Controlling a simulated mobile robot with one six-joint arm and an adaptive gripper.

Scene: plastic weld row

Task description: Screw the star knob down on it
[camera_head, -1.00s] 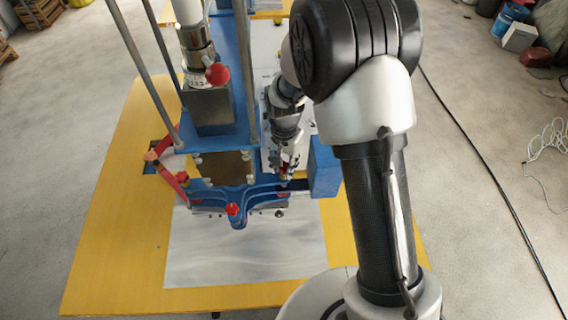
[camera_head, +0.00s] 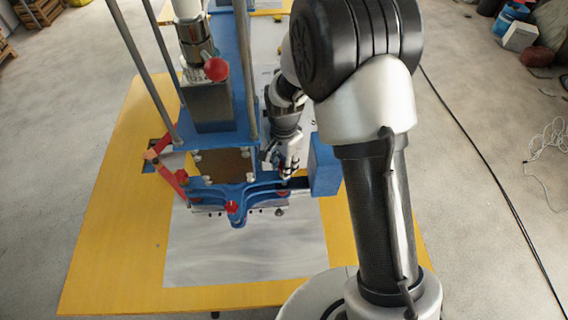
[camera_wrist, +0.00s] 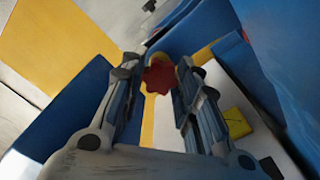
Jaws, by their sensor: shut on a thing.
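My gripper (camera_head: 287,172) points down at the right end of the blue machine's front. In the wrist view its two fingers (camera_wrist: 158,82) are closed on a red star knob (camera_wrist: 160,76), whose lobed head shows between the fingertips. In the head view a little red shows just below the fingers, at the right arm of the blue clamp bracket (camera_head: 262,189). The fingers hide the seat under the knob, so I cannot tell how deep it sits. A second red star knob (camera_head: 232,208) stands at the front middle of the bracket.
The blue press (camera_head: 222,140) with steel columns and a red ball handle (camera_head: 215,69) rises left of my gripper. A blue block (camera_head: 324,167) stands close on its right. Red links (camera_head: 172,175) are at the left. The grey sheet (camera_head: 245,255) in front is clear on the yellow table (camera_head: 110,240).

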